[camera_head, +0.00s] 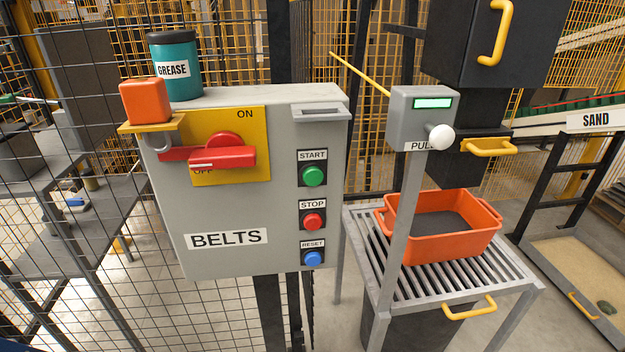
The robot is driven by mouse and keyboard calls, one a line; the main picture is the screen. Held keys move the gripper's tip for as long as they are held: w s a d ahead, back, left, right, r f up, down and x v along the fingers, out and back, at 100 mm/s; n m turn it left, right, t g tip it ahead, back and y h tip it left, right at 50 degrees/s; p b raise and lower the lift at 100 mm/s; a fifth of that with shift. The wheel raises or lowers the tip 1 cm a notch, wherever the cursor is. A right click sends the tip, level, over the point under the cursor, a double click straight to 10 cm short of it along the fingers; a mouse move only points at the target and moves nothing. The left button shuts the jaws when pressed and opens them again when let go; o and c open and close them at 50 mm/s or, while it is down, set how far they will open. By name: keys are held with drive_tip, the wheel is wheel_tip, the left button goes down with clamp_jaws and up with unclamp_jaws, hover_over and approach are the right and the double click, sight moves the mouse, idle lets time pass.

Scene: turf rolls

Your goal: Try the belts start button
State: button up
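The grey belts control box (240,205) with a "BELTS" label stands left of centre in the head view. On its right side is the green start button (313,176) under a "START" label. Below it are the red stop button (313,222) and the blue reset button (312,259). A red rotary switch handle (222,157) sits on a yellow plate marked "ON" and "OFF". The handle lies roughly level, its left part by a yellow bracket; part of the "OFF" word is covered. My gripper is not in this view.
A teal grease can (175,68) stands on the box, and an orange block (146,101) on the yellow bracket. To the right, a post carries a white pull knob (440,137). An orange bin (445,247) rests on a slatted stand. Mesh fencing (70,215) is at left.

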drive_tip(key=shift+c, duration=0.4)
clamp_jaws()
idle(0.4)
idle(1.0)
